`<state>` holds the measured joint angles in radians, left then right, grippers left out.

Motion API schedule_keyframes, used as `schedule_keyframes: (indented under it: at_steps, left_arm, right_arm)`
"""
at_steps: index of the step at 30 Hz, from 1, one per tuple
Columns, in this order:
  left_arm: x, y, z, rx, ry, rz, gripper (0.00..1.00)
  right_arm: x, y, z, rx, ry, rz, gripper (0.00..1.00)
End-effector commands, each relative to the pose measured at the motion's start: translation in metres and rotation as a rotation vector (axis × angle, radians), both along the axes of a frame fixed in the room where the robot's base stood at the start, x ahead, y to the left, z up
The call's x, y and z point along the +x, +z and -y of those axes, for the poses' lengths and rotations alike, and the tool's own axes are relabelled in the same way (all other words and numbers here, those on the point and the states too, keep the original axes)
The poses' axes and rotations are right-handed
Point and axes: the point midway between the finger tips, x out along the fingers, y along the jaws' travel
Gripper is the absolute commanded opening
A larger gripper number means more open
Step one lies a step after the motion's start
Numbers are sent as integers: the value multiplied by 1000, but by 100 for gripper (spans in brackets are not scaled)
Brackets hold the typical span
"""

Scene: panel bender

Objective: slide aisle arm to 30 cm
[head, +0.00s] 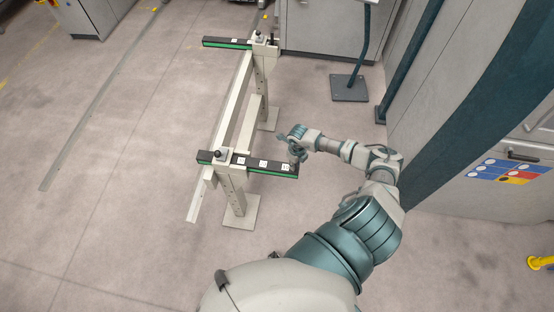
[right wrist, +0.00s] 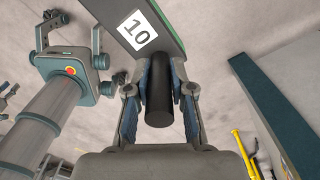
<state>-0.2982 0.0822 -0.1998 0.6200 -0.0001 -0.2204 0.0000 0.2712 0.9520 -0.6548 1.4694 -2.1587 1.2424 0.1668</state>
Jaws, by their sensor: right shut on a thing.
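The aisle arm (head: 250,164) is a black bar with a green edge and white number labels, lying across the near post of a beige frame. It reaches past the post to the right, with only a short piece on the left. My right gripper (head: 294,158) is at its right end. The right wrist view shows that gripper (right wrist: 159,80) shut around a dark round handle (right wrist: 158,112) at the bar's end, beside a label reading 10 (right wrist: 137,30). The other labels are too small to read. My left gripper does not show in the head view.
The near post carries a clamp with a dark knob (head: 221,153). A similar bar (head: 226,43) lies on the far post. A long beige rail (head: 233,108) joins the posts. A pedestal base (head: 349,87) and grey cabinets stand behind. The floor at left is mostly clear.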

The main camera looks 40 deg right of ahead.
Motion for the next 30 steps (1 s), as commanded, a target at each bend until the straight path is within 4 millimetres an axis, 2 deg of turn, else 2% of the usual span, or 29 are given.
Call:
schedule_keyframes:
  at_steps: [1,3,9,23,24,26,27,30]
  left_arm:
    - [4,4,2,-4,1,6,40]
    - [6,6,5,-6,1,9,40]
    - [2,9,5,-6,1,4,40]
    - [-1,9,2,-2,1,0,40]
    - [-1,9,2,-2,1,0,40]
    - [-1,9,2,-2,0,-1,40]
    - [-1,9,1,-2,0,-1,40]
    - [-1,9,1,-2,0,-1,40]
  right_arm:
    - [-9,2,13,-11,-4,-1,0]
    - [-19,1,22,-13,-3,1,0]
    - [-36,0,35,-10,-2,3,0]
    - [-42,-1,42,-11,-3,1,0]
    - [-42,-1,42,-11,-3,1,27]
    - [-42,-1,42,-11,-3,0,42]
    - [-42,-1,42,-10,-3,1,48]
    - [-42,-1,41,-9,-3,1,48]
